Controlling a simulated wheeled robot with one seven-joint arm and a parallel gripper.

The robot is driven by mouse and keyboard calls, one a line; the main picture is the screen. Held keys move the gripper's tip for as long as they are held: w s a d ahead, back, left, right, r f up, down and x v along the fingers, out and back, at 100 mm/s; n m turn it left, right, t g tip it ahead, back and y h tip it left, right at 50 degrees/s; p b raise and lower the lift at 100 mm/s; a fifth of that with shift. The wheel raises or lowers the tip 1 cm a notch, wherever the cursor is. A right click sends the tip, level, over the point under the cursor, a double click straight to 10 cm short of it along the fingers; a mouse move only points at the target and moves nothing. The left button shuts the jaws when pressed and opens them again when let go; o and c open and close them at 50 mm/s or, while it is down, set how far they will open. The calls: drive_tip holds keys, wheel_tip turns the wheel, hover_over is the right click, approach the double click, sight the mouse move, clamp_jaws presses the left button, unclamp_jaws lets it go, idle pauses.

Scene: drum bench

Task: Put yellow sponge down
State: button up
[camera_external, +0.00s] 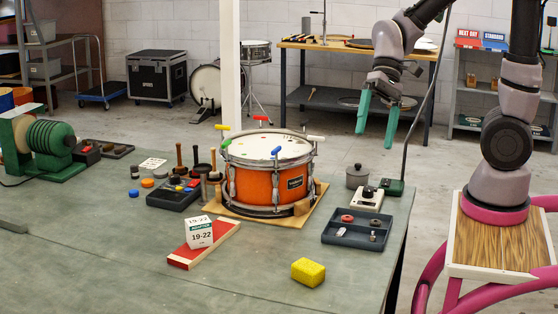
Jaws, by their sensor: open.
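A yellow sponge (308,272) lies on the grey-green bench top (130,240) near the front right edge. My gripper (374,138) hangs high in the air above the back right of the bench, well up and away from the sponge. Its two green fingers point down and stand apart, with nothing between them.
An orange drum (266,178) on a wooden board stands mid-bench. A dark tray (342,237) with small parts lies to its right, near a white device (367,199) and a grey pot (357,176). A red-and-white block (204,247) bears a card box (199,233). Bench around the sponge is clear.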

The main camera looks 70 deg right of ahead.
drive_tip(key=s+d+r+n+t+h, duration=0.1)
drive_tip(key=s+d+r+t+h, duration=0.1)
drive_tip(key=r, duration=0.4)
drive_tip(key=s+d+r+n+t+h, duration=0.2)
drive_tip(key=s+d+r+t+h, duration=0.1)
drive_tip(key=d+r+t, duration=0.1)
wheel_tip(320, 180, up, 2)
drive_tip(key=shift+d+r+t, duration=0.1)
drive_tip(key=shift+d+t, duration=0.2)
drive_tip(key=shift+d, duration=0.4)
